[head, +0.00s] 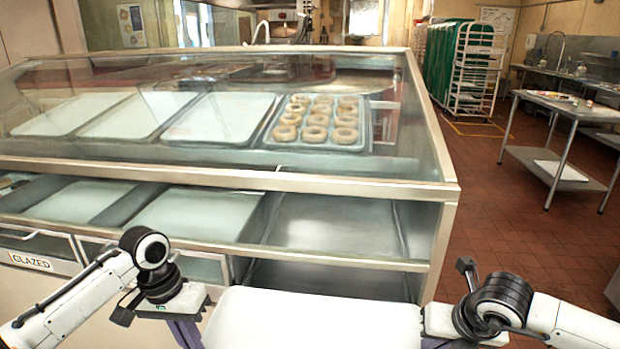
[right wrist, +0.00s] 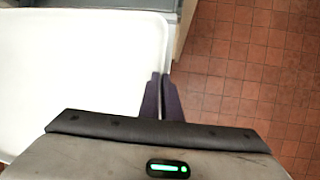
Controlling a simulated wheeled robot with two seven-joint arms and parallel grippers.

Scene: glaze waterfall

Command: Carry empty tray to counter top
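The empty white tray (head: 312,322) is held level in front of me at the bottom of the head view, in front of the display case. Its near part is cut off by the frame. It also fills the left of the right wrist view (right wrist: 80,70). My right gripper (head: 432,342) is at the tray's right edge; in the right wrist view its fingers (right wrist: 161,90) are close together on the rim. My left gripper (head: 190,333) is at the tray's left edge, its dark fingers against the rim; its tips are partly hidden.
The glass-topped case (head: 250,182) stands directly ahead. It holds white trays (head: 219,118) and a tray of doughnuts (head: 318,122) above, with an empty-looking lower bay (head: 335,226). A metal table (head: 565,105) and rack (head: 474,70) stand right; red tile floor (head: 500,215) is open between.

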